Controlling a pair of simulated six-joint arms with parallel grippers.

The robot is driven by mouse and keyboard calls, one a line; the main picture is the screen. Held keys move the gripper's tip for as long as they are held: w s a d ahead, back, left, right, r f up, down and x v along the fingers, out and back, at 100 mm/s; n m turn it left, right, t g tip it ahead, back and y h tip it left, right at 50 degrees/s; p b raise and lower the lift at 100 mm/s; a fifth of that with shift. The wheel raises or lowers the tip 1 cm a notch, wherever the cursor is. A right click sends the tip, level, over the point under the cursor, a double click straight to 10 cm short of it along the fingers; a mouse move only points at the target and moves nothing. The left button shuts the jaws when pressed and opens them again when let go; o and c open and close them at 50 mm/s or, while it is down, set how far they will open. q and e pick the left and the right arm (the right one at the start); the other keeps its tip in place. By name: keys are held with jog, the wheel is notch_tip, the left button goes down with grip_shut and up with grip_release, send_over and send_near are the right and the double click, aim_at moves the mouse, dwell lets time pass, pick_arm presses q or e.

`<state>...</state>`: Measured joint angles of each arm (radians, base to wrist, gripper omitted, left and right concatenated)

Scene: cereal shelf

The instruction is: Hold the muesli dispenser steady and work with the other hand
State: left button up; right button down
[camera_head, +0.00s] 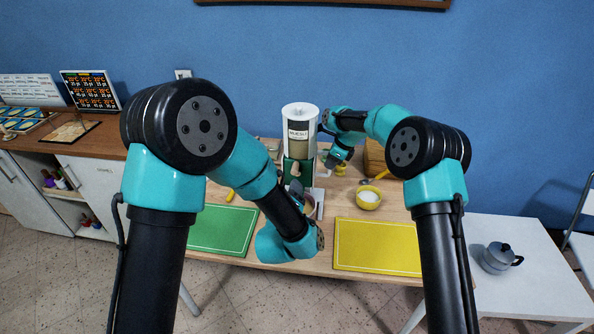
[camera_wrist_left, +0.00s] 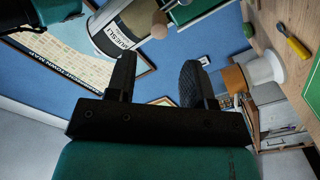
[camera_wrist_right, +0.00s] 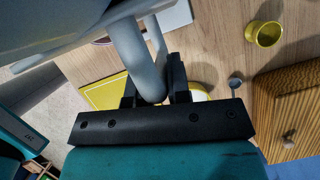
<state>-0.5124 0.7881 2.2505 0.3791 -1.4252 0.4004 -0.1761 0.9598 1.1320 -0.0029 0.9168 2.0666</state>
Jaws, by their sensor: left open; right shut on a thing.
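The muesli dispenser (camera_head: 299,122) stands upright at the back of the table, a clear-and-white cylinder on a green base, with a label and a pale round knob. It also shows in the left wrist view (camera_wrist_left: 120,38), with its knob (camera_wrist_left: 160,25). My right gripper (camera_wrist_right: 152,92) is shut on a grey looped handle (camera_wrist_right: 127,45) at the dispenser's right side; the fingertips are partly hidden. My left gripper (camera_wrist_left: 160,80) is open and empty, pointing toward the dispenser and apart from it. In the head view my left arm hides its fingers.
A yellow bowl (camera_head: 369,200) with white contents stands right of the dispenser. A small yellow cup (camera_head: 341,169) and a wooden box (camera_head: 375,158) are behind it. A green mat (camera_head: 222,232) and a yellow mat (camera_head: 375,246) lie bare at the front.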

pick_arm(q)
jog(key=s, duration=0.5)
jog(key=shift+s+a, duration=0.35)
jog(key=shift+a, duration=0.05)
pick_arm(e)
jog(key=c, duration=1)
grip_release()
jog(key=v, duration=1.2)
jog(key=shift+a+r, duration=0.1)
jog(key=w+v, duration=0.1)
jog(key=v, duration=0.5)
jog(key=shift+s+r, duration=0.45)
jog(key=shift+s, duration=0.1)
